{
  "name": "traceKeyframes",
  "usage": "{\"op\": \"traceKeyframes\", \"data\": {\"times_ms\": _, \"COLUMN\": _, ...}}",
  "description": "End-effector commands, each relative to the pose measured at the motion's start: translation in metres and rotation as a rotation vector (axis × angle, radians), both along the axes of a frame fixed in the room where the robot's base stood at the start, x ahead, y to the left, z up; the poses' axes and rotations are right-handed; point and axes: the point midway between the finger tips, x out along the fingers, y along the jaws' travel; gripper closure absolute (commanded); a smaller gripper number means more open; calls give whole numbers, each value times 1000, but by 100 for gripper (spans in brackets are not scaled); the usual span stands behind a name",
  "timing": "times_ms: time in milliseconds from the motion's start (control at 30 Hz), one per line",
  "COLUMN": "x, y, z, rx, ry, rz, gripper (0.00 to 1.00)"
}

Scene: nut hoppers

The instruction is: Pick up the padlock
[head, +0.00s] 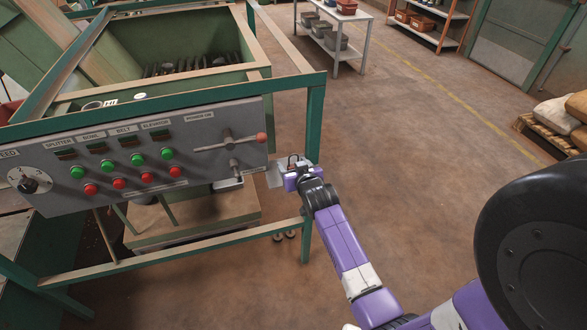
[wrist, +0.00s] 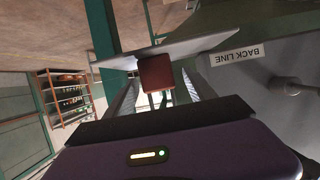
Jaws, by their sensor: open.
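A small reddish-brown padlock (wrist: 157,74) stands on a flat grey plate (wrist: 185,48) in the wrist view, which is upside down. Its thin shackle points up from the plate. My gripper (wrist: 160,90) is open, with one finger on each side of the padlock in the picture. I see no finger touching it, and the depth of the fingers around it is hard to tell. In the head view my gripper (head: 296,176) is at the plate (head: 274,175) beside the control panel, and the padlock (head: 293,159) shows only small and dark behind it.
The grey control panel (head: 225,112) with buttons and a red-knobbed lever is close left of my gripper. A green frame post (head: 315,125) rises right behind the plate. The floor (head: 420,150) to the right is clear. A shelf cart (head: 338,40) stands far back.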

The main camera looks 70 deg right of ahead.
Motion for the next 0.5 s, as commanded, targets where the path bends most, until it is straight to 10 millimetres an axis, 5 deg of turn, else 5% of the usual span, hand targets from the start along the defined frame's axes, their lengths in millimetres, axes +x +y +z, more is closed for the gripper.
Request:
{"op": "traceKeyframes", "data": {"times_ms": 167, "x": 0, "y": 0, "z": 0, "rx": 0, "ry": 0, "rz": 0, "gripper": 36}}
{"op": "traceKeyframes", "data": {"times_ms": 500, "x": 0, "y": 0, "z": 0, "rx": 0, "ry": 0, "rz": 0, "gripper": 100}}
